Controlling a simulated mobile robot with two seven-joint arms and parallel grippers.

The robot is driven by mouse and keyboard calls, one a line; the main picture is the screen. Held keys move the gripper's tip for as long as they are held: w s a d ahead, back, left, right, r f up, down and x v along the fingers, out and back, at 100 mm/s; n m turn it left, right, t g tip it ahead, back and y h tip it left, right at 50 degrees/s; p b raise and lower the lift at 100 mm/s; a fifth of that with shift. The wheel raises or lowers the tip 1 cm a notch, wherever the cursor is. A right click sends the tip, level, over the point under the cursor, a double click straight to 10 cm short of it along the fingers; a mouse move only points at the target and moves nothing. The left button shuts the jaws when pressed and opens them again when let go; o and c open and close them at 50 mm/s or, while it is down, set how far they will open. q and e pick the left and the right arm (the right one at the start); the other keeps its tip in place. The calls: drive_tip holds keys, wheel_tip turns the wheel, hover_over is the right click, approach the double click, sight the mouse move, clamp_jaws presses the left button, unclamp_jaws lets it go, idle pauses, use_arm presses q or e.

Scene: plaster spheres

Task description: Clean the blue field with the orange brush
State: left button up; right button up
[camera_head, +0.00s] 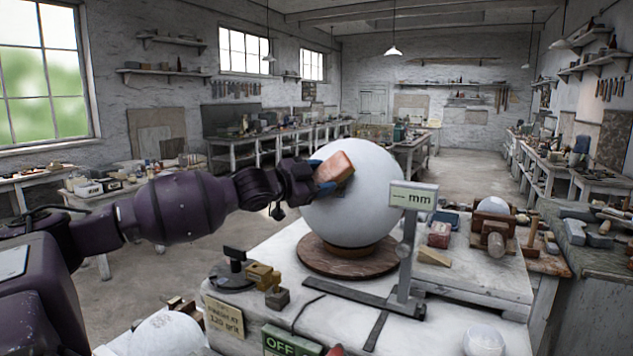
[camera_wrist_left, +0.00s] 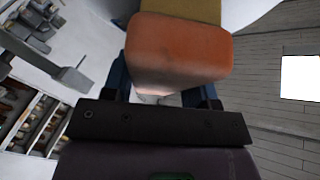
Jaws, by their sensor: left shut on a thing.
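My left gripper (camera_head: 318,178) reaches in from the left and is shut on an orange block-shaped brush (camera_head: 334,168). In the left wrist view the orange brush (camera_wrist_left: 178,50) sits between the dark blue fingers, with a yellow-brown layer (camera_wrist_left: 180,10) on its far side. The brush overlaps the upper left of a large white sphere (camera_head: 362,205). Whether it touches the sphere I cannot tell. The sphere stands on a round brown wooden base (camera_head: 345,262). I see no clear blue field on the sphere's visible side; part is hidden behind the brush and gripper. My right gripper is not in view.
A gauge post with an "mm" display (camera_head: 414,196) stands just right of the sphere. The white worktop (camera_head: 270,245) carries yellowish blocks (camera_head: 262,274) and a small dark stand (camera_head: 232,270) at front left. A wooden mallet (camera_head: 495,243) lies at the right.

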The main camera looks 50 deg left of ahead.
use_arm(q)
drive_tip(key=shift+s, duration=0.1)
drive_tip(key=shift+s+a+f, duration=0.3)
drive_tip(key=shift+s+f, duration=0.05)
drive_tip(key=shift+s, duration=0.1)
drive_tip(key=shift+s+a+f, duration=0.1)
drive_tip(key=shift+s+a, duration=0.15)
drive_tip(key=shift+s, duration=0.3)
drive_tip(key=shift+w, duration=0.1)
drive_tip(key=shift+w+a+f, duration=0.1)
drive_tip(key=shift+w, duration=0.25)
idle(0.4)
drive_tip(key=shift+w+f, duration=0.1)
drive_tip(key=shift+w, duration=0.05)
